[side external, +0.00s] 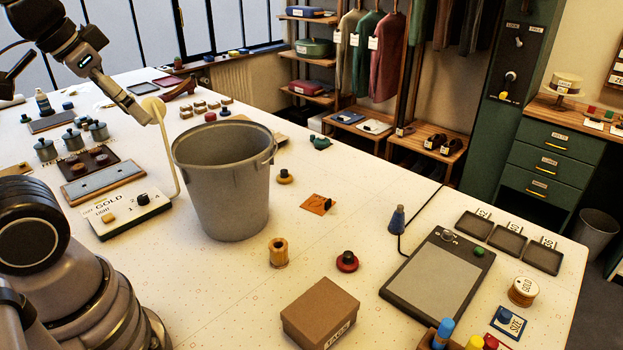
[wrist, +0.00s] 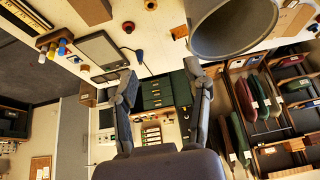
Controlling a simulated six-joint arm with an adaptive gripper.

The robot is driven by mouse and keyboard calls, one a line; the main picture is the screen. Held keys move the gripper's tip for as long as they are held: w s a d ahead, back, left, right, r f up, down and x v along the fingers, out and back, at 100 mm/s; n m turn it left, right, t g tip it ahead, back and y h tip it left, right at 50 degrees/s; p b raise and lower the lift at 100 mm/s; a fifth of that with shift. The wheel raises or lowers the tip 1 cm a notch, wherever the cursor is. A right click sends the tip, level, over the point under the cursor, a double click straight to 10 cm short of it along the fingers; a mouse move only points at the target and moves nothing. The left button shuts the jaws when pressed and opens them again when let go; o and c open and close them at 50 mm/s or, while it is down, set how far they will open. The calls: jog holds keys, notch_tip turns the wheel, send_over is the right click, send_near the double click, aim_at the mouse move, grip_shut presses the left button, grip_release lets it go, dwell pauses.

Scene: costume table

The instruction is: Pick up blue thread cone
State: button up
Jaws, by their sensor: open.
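A small blue cone (side external: 397,220), which looks like the thread cone, stands upright on the white table beside a dark-framed pad. A thin dark line runs down from it along the pad's edge. In the wrist view the blue cone (wrist: 138,54) lies ahead, between the directions of the two fingers. My gripper (wrist: 160,78) is open with nothing between its fingers. In the side view my gripper (side external: 130,104) is at the upper left, high above the table and far from the cone. Its fingertips are not clear there.
A large grey bucket (side external: 224,190) stands between my gripper and the cone. A wooden spool (side external: 278,252), a red-based knob (side external: 347,261) and a cardboard box (side external: 320,312) sit nearer. The pad (side external: 437,275) is right of the cone.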

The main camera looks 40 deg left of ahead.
aim_at(398, 207)
jog(key=w+d+f+m+t, duration=0.1)
jog(key=w+f, duration=0.2)
jog(key=w, duration=0.7)
jog(key=w+d+f+m+t+h, duration=0.1)
jog(key=w+f+t, duration=0.15)
jog(key=w, duration=0.75)
jog(key=w+d+f+m, duration=0.1)
jog(key=w+f, duration=0.2)
jog(key=w, duration=0.7)
jog(key=w+d+f+m+t+h, duration=0.1)
jog(key=w+d+f+h, duration=0.25)
jog(key=f, duration=0.75)
jog(key=w+d+f+m+t+h, duration=0.15)
jog(key=w+d+f, duration=0.35)
jog(key=f, duration=0.7)
jog(key=x, duration=1.2)
jog(key=shift+w+d, duration=0.2)
jog(key=shift+w, duration=0.25)
jog(key=shift+r, duration=0.1)
grip_shut()
